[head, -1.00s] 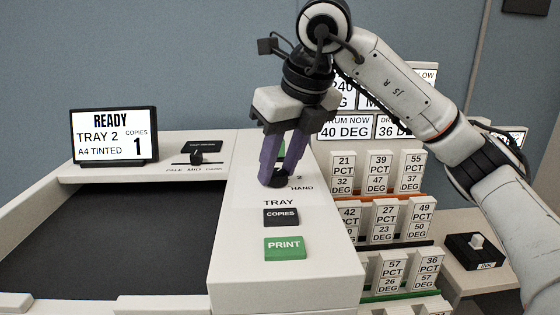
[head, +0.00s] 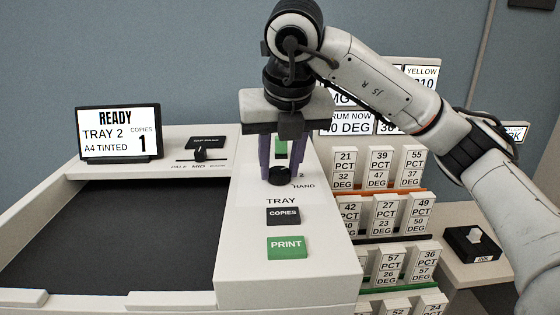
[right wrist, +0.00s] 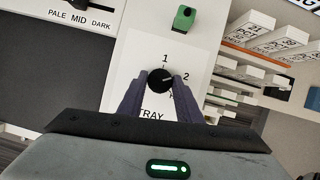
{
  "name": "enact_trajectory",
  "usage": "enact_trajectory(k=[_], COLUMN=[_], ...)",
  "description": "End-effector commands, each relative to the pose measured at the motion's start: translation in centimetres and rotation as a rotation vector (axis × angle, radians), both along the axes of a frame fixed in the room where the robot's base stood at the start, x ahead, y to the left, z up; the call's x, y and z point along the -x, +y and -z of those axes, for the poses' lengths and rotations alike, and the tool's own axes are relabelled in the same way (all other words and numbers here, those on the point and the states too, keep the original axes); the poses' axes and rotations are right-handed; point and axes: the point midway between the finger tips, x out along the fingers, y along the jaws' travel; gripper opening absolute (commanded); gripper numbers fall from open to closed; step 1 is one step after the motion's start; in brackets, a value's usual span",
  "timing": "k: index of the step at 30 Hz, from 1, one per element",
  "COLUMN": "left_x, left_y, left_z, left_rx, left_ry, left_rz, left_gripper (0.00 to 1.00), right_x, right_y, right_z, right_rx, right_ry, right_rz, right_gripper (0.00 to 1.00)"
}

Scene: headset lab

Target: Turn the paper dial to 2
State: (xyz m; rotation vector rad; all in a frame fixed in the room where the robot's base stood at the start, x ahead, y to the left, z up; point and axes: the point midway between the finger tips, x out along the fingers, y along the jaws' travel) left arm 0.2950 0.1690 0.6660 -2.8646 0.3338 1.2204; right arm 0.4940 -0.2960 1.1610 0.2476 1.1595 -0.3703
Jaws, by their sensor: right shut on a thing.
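The paper dial (head: 279,176) is a round black knob on the white printer panel, above the word TRAY. It also shows in the right wrist view (right wrist: 160,80), with the labels 1 and 2 around it and a third label partly hidden. A small light mark on the knob seems to face the 2. My right gripper (head: 279,172) points down and is shut on the dial, one purple finger on each side. The display (head: 117,133) reads READY, TRAY 2, A4 TINTED, COPIES 1. My left gripper is not in view.
A black COPIES button (head: 283,216) and a green PRINT button (head: 287,247) sit in front of the dial. A green control (right wrist: 184,18) is behind it. A PALE/MID/DARK slider (head: 200,152) is left. Racks of labelled white cartridges (head: 385,212) stand right.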

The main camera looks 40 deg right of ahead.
Motion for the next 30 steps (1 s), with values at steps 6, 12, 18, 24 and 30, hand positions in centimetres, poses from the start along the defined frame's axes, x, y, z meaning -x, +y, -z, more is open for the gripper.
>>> enact_trajectory(k=[6, 12, 18, 24, 30], left_x=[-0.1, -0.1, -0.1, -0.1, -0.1], left_y=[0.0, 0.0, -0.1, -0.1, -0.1], left_z=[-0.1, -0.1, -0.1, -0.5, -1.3], left_rx=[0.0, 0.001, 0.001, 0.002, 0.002], left_ry=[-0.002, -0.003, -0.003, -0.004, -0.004], left_rz=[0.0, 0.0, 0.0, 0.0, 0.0], left_gripper=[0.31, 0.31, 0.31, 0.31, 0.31], right_x=[0.0, 0.0, 0.0, 0.3, 1.5], right_y=[0.0, 0.0, 0.0, 0.1, 0.7], right_z=[0.0, 0.0, 0.0, -1.3, -4.6], right_rx=[0.001, 0.0, 0.0, 0.0, 0.002], right_ry=[-0.002, -0.001, 0.0, -0.004, -0.007], right_rz=[0.0, 0.0, -0.001, -0.002, -0.002], right_gripper=[0.09, 0.5, 0.5, 0.5, 0.5])
